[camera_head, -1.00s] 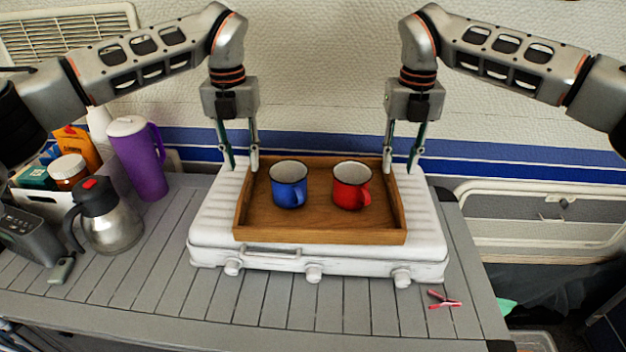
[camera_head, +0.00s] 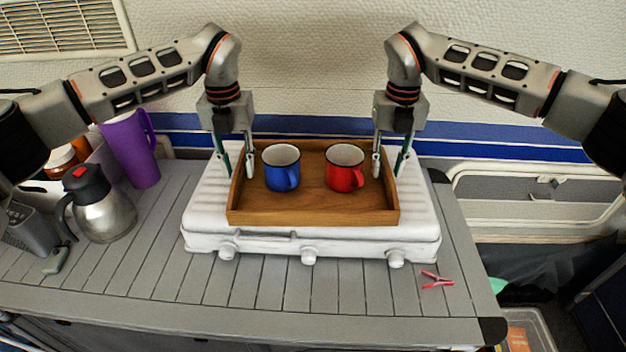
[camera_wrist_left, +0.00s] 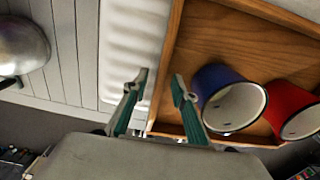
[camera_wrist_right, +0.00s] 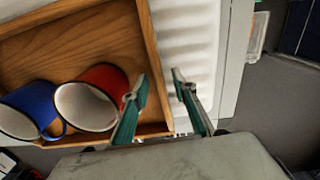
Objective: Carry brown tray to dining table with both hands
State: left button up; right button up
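The brown wooden tray (camera_head: 313,215) lies on a white ribbed case (camera_head: 205,205) on the counter. A blue mug (camera_head: 281,172) and a red mug (camera_head: 343,175) stand upright inside it. My left gripper (camera_head: 238,174) is open at the tray's left side wall, one finger on the inner side and one outside. My right gripper (camera_head: 388,172) is open around the right side wall in the same way. Both wrist views show gaps between the fingers and the wall (camera_wrist_left: 165,80), (camera_wrist_right: 152,60). The dining table cannot be made out.
A steel jug (camera_head: 105,212) and a purple pitcher (camera_head: 132,155) stand on the counter (camera_head: 250,285) at left. A red clothespin (camera_head: 436,279) lies at the right front. The wall with a blue stripe (camera_head: 490,150) is behind the tray. The front counter strip is mostly clear.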

pick_arm(q)
jog(key=shift+f, duration=0.55)
pick_arm(e)
jog(key=shift+f, duration=0.55)
pick_arm(q)
grip_shut()
pick_arm(e)
grip_shut()
pick_arm(q)
jog(key=shift+w+r, duration=0.1)
jog(key=shift+r, duration=0.1)
pick_arm(e)
jog(key=shift+r, duration=0.2)
